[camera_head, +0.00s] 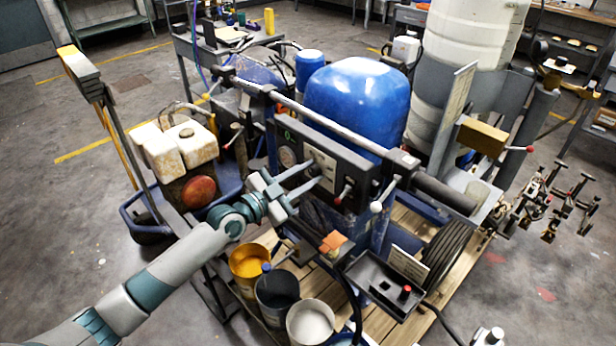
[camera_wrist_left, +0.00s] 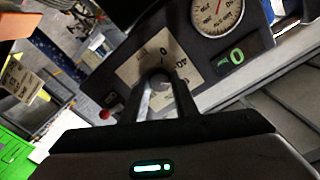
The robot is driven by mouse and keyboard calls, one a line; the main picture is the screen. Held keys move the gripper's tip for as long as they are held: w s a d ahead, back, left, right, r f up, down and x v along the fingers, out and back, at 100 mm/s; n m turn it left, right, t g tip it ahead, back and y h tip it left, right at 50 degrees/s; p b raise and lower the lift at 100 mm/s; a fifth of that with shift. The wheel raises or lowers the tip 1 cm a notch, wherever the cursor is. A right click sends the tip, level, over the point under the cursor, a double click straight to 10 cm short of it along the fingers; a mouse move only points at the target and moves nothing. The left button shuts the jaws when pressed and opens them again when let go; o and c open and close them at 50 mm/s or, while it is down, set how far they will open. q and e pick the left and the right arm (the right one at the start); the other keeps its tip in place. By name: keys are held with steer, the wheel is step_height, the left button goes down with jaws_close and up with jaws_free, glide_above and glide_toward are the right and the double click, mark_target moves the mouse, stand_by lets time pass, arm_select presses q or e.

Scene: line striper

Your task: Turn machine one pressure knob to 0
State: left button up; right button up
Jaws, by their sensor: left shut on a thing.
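The machine's control panel (camera_head: 350,180) faces me below the blue tank, with a round gauge (camera_head: 288,157) on its left. My left gripper (camera_head: 314,174) reaches in from the left, its fingertips at the panel's pale dial plate. In the left wrist view the fingers are shut on the grey pressure knob (camera_wrist_left: 157,80), one on each side. The knob stands before a pale dial plate (camera_wrist_left: 132,69) with a 0 and a 40 readable. The gauge (camera_wrist_left: 217,14) shows beside a green display (camera_wrist_left: 236,57) that reads 0. The knob's exact pointer direction is unclear. My right gripper is not in view.
The blue tank (camera_head: 357,100) stands behind the panel. Below the arm are a yellow paint bucket (camera_head: 249,262), a dark bucket (camera_head: 277,297) and a white one (camera_head: 311,323).

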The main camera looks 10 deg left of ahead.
arm_select(q)
steer(key=n+b, duration=0.1)
steer(key=n, duration=0.2)
steer(key=shift+f+n, duration=0.1)
steer(key=shift+n, duration=0.2)
steer(key=n, duration=0.4)
steer(key=shift+n, duration=0.4)
steer(key=n, duration=0.4)
steer(key=shift+n, duration=0.3)
steer(key=n+p, duration=0.1)
steer(key=n, duration=0.3)
steer(key=shift+t+y, duration=0.3)
steer(key=shift+n, duration=0.3)
steer(key=o, duration=1.1)
steer(key=shift+c, duration=0.2)
steer(key=shift+s, duration=0.15)
